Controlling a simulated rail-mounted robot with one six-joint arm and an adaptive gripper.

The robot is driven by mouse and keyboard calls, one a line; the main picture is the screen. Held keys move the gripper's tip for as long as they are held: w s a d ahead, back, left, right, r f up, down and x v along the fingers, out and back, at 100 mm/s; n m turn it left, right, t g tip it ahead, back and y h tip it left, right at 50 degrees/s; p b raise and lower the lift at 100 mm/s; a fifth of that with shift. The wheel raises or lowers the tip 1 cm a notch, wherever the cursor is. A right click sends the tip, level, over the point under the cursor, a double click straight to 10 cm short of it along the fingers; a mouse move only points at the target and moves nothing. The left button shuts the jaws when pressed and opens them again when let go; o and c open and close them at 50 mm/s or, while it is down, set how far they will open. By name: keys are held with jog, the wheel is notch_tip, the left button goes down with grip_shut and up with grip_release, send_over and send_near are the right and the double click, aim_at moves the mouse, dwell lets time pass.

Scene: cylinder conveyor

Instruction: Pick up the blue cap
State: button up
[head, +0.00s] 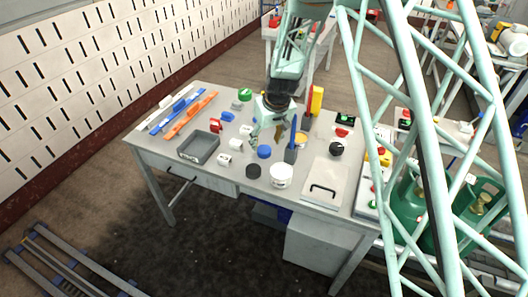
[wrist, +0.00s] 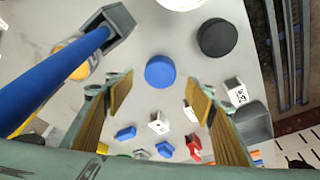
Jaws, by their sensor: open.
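The blue cap (head: 264,152) is a round blue disc lying flat on the white table, between a black cap and a grey holder. In the wrist view the blue cap (wrist: 160,72) shows whole, just beyond the gap between my fingertips. My gripper (head: 267,136) is over the table, just behind the blue cap in the head view. In the wrist view my gripper (wrist: 161,92) is open, with its tan finger pads wide apart and nothing between them. The height of the fingertips above the table is hard to tell.
A tall blue tool (wrist: 55,75) in a grey holder (head: 290,155) stands close by. A black cap (head: 254,171) and a white jar (head: 281,177) are near the blue cap. A grey tray (head: 198,147) and several small parts lie to the left.

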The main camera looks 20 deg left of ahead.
aim_at(264, 149)
jog(key=shift+f, duration=0.1)
dwell(0.3)
jog(key=shift+b+x, duration=0.4)
jog(key=shift+x, duration=2.2)
jog(key=shift+c, duration=0.4)
jog(key=c, duration=0.8)
